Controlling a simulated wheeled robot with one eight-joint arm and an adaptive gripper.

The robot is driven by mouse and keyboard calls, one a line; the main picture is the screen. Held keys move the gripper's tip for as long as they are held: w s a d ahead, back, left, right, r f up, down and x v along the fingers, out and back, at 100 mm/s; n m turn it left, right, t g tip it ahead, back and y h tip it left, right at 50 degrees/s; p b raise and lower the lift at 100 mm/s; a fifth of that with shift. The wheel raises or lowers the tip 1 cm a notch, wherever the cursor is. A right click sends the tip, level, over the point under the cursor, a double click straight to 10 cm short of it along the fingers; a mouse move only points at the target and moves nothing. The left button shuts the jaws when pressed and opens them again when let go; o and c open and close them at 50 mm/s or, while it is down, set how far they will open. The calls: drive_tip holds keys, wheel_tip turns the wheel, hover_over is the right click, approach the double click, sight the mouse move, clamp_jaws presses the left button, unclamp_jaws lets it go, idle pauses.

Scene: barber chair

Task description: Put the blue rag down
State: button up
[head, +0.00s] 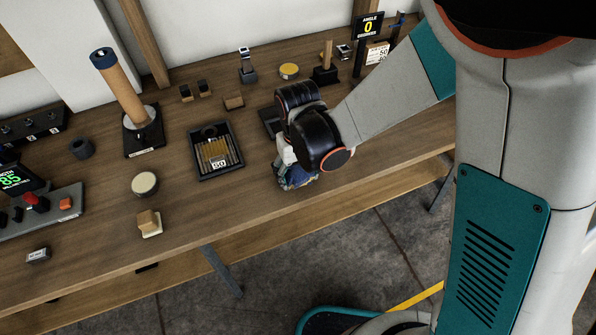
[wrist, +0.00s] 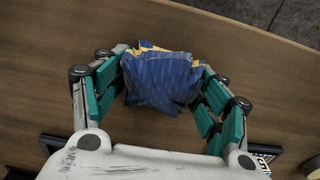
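The blue rag (wrist: 165,82) is a crumpled bundle with yellow patches along its top edge in the wrist view. My gripper (wrist: 166,68) has its teal-padded fingers on both sides of the rag, and both appear to press against it. In the head view the rag (head: 296,178) shows partly below my gripper (head: 287,163), near the front edge of the wooden workbench (head: 240,212). My wrist hides much of it there. I cannot tell whether the rag touches the bench top.
A black tray (head: 236,171) labelled 50 stands left of my gripper. A round tin (head: 144,183) and a small wooden block (head: 149,221) sit farther left. A tall wooden cylinder (head: 122,92) stands on a black base behind them. Bare bench top lies between the tray and front edge.

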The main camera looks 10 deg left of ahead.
sight(298, 169)
drive_tip(key=shift+f, duration=0.2)
drive_tip(key=shift+r, duration=0.1)
drive_tip(key=shift+r, duration=0.1)
wheel_tip(298, 169, up, 13)
drive_tip(key=p, duration=0.5)
drive_tip(key=shift+w, duration=0.1)
idle(0.3)
